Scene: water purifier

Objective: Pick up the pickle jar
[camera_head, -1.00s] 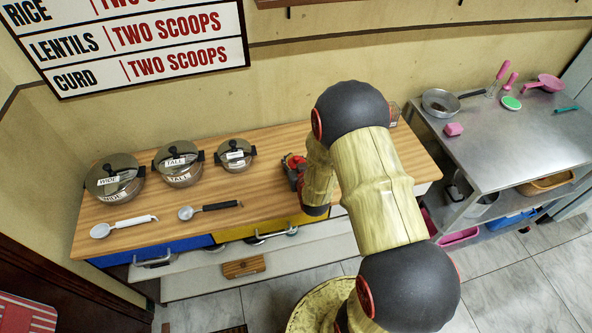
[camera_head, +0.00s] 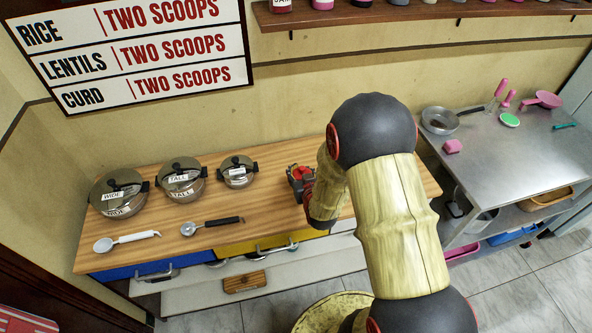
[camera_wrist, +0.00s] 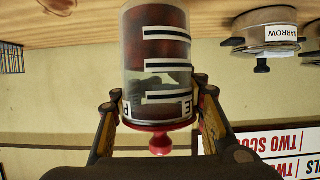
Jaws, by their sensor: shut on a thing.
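The pickle jar (camera_wrist: 157,55) fills the middle of the wrist view, which shows the scene upside down. It is a clear jar with dark reddish-brown contents, a black-and-white label and a red knobbed lid (camera_wrist: 160,140). My gripper (camera_wrist: 158,110) has one finger on each side of the jar near the lid end and is shut on it.
Three lidded steel pots (camera_head: 119,193) and two ladles (camera_head: 205,226) lie left of my gripper. A metal table (camera_head: 510,155) with a pan (camera_head: 438,121) and pink utensils stands at the right. A wall shelf (camera_head: 390,14) holding jars is above.

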